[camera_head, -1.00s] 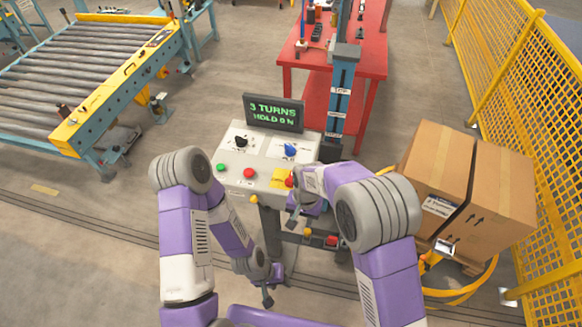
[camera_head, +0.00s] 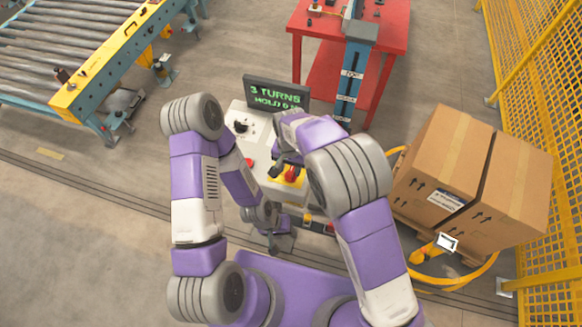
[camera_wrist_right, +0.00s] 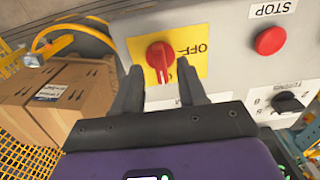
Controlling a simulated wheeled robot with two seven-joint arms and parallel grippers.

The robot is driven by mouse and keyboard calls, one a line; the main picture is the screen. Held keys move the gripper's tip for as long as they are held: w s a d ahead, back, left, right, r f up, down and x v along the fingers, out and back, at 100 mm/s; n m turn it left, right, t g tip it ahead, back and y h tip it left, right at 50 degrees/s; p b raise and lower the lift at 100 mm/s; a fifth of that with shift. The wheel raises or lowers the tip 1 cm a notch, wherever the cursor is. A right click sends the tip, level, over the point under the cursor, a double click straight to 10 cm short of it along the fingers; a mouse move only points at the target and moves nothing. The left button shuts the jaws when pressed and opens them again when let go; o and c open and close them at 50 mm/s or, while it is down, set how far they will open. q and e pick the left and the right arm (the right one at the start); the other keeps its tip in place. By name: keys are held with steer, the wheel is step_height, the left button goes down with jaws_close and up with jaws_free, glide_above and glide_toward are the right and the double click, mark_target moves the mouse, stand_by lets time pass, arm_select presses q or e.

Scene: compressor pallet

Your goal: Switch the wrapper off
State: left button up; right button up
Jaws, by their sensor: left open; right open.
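The wrapper's control panel (camera_head: 262,175) stands in front of me. Its red rotary switch (camera_wrist_right: 161,56) sits on a yellow plate (camera_wrist_right: 195,62) marked OFF, upside down in the right wrist view. The red switch (camera_head: 291,174) also shows in the head view, partly behind my right gripper. My right gripper (camera_wrist_right: 159,74) is open, its two fingers on either side of the switch's lower part; I cannot tell whether they touch it. In the head view my right gripper (camera_head: 284,163) is over the panel. My left gripper (camera_head: 274,240) is low in front of the panel, open and empty.
A red STOP button (camera_wrist_right: 270,41) and a black selector knob (camera_wrist_right: 288,103) are on the same panel. The screen (camera_head: 277,95) reads 3 TURNS. Cardboard boxes (camera_head: 445,160) and a yellow fence (camera_head: 545,130) stand at right, a roller conveyor (camera_head: 60,45) at left.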

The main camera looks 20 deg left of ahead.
mark_target(291, 174)
steer(key=shift+w+f, duration=0.15)
steer(key=shift+f, duration=1.2)
jaws_close()
